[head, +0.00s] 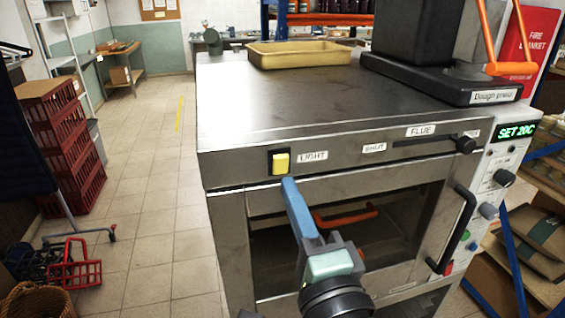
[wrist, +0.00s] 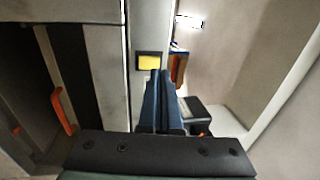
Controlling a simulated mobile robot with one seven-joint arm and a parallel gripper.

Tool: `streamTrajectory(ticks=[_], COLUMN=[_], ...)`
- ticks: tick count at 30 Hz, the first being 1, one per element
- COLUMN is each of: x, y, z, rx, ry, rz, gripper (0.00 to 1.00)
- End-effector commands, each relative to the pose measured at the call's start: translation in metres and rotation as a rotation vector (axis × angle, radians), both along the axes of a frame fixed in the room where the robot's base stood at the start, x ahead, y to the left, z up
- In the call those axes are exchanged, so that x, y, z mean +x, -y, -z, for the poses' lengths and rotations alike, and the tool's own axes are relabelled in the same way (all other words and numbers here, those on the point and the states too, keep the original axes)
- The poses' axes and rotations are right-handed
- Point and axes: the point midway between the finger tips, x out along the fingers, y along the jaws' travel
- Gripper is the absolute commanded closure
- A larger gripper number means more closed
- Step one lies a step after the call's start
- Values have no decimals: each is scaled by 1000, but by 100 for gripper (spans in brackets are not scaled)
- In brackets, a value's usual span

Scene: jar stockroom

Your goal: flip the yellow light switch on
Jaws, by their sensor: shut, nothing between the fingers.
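The yellow light switch (head: 281,163) sits in a dark surround on the steel oven's front panel, left of a "LIGHT" label. Which way it is set I cannot tell. My gripper (head: 288,183) has its blue fingers together and empty, with the tips just below the switch in the head view. In the wrist view, the switch (wrist: 149,62) shows just beyond and slightly left of the fingertips (wrist: 160,73). Whether the tips touch it I cannot tell.
The oven (head: 300,105) has a flue slider with a black knob (head: 465,145) and a black door handle (head: 458,230). A tan tray (head: 300,55) and a dough press (head: 440,85) stand on top. Red crates (head: 62,150) stand at left. Tiled floor between is clear.

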Motion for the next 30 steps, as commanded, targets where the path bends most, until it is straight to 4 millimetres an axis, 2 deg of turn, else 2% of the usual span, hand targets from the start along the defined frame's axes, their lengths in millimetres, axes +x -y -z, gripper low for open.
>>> streamTrajectory(ticks=[3,9,23,30], x=[21,41,46,48], y=[-7,-11,-12,-13], z=[-8,-9,-9,-15], rx=[0,-1,-1,-8], ry=[0,0,0,-28], rz=[-3,0,0,0], gripper=[100,100,100,100])
